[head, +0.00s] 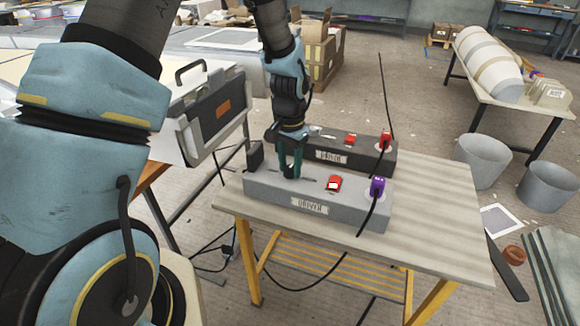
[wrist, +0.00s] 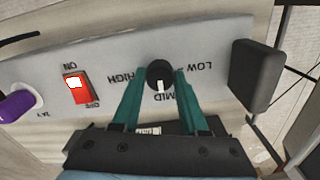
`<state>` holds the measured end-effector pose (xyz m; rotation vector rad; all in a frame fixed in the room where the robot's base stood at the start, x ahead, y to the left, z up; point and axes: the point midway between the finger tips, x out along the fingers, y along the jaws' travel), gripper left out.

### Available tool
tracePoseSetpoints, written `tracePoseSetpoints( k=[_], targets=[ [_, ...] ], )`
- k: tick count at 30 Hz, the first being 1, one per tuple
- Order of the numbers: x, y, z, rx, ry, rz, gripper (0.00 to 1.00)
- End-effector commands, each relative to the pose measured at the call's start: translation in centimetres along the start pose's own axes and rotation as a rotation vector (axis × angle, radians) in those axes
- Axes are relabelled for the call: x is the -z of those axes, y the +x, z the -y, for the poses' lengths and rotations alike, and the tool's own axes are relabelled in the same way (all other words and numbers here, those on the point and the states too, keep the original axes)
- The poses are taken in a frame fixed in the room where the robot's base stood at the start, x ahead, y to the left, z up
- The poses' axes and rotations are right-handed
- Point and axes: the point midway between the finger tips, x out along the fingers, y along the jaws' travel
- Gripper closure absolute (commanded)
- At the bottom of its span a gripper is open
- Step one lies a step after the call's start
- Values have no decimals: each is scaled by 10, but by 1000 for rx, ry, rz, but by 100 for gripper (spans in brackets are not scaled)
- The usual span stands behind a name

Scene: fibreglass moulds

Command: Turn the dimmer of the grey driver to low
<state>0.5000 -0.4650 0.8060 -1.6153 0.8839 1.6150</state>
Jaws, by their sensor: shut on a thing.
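The grey driver (head: 262,190) lies on the table, its label facing the front. Its black dimmer knob (wrist: 159,70) is in the middle of the wrist view, with HIGH printed to its left, LOW to its right and MID below. The knob's white pointer is toward MID. My gripper (head: 290,170) comes down from above at the driver's left part in the head view. Its green fingers (wrist: 160,82) are shut on the knob, one on each side. In the head view the fingers partly hide the knob.
The driver's red switch (head: 335,183) and purple plug (head: 377,187) are to the right of my gripper. A darker driver (head: 372,152) with a red plug (head: 386,138) lies just behind. A black block (wrist: 257,75) stands at the grey driver's end. The table's front right (head: 440,240) is clear.

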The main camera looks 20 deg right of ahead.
Motion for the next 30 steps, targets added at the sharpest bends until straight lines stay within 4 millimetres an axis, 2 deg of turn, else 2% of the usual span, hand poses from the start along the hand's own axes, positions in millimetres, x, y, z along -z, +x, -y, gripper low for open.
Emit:
tracePoseSetpoints(
  k=[30],
  targets=[
    [0,-2,0,1,-965,0,100]
  ],
)
